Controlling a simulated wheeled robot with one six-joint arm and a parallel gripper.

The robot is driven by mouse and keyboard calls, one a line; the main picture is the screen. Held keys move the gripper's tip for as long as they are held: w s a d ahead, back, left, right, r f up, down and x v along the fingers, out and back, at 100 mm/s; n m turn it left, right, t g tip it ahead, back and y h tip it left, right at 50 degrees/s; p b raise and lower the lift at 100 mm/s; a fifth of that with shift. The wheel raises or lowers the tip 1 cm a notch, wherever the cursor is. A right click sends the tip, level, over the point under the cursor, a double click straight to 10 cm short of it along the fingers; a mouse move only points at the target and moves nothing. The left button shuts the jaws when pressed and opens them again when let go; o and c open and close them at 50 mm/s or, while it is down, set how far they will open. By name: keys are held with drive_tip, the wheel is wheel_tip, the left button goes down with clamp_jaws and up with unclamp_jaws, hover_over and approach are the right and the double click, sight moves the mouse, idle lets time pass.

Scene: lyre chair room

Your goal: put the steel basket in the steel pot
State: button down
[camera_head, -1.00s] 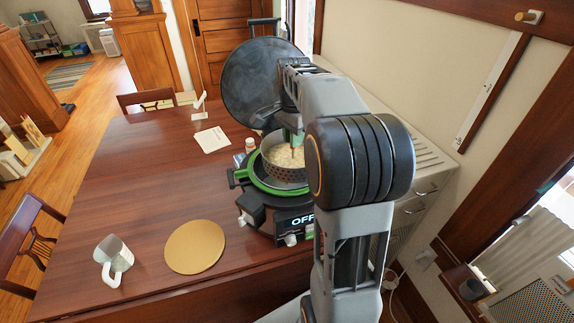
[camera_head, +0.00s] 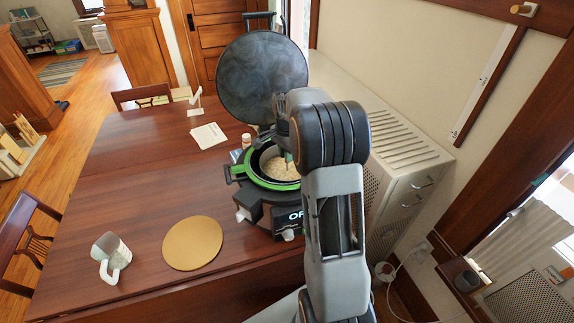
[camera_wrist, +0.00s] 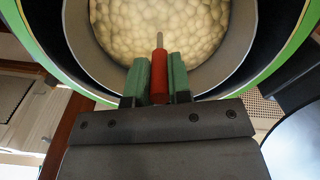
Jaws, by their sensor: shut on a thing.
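The steel basket (camera_wrist: 241,42), full of pale round pieces, shows in the wrist view. In the head view the basket (camera_head: 262,158) sits low within the steel pot (camera_head: 247,172), inside the black cooker's green rim. Whether it rests on the pot's bottom is hidden. My gripper (camera_wrist: 160,76) is shut on the basket's red handle (camera_wrist: 159,62), with a green finger on each side. In the head view my gripper (camera_head: 289,157) is at the pot's right side, partly hidden by my arm.
The cooker's round lid (camera_head: 262,75) stands open behind the pot. A mug (camera_head: 112,257), a tan round mat (camera_head: 192,243) and white papers (camera_head: 208,136) lie on the wooden table (camera_head: 150,190). A metal cabinet (camera_head: 405,165) stands to the right. The left tabletop is mostly clear.

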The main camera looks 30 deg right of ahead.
sight(287, 173)
drive_tip(key=shift+f, duration=2.55)
drive_tip(key=shift+f, duration=0.1)
drive_tip(key=c, duration=1.5)
unclamp_jaws()
drive_tip(key=shift+f, duration=0.15)
drive_tip(key=o, duration=0.4)
drive_tip(key=shift+o, duration=0.2)
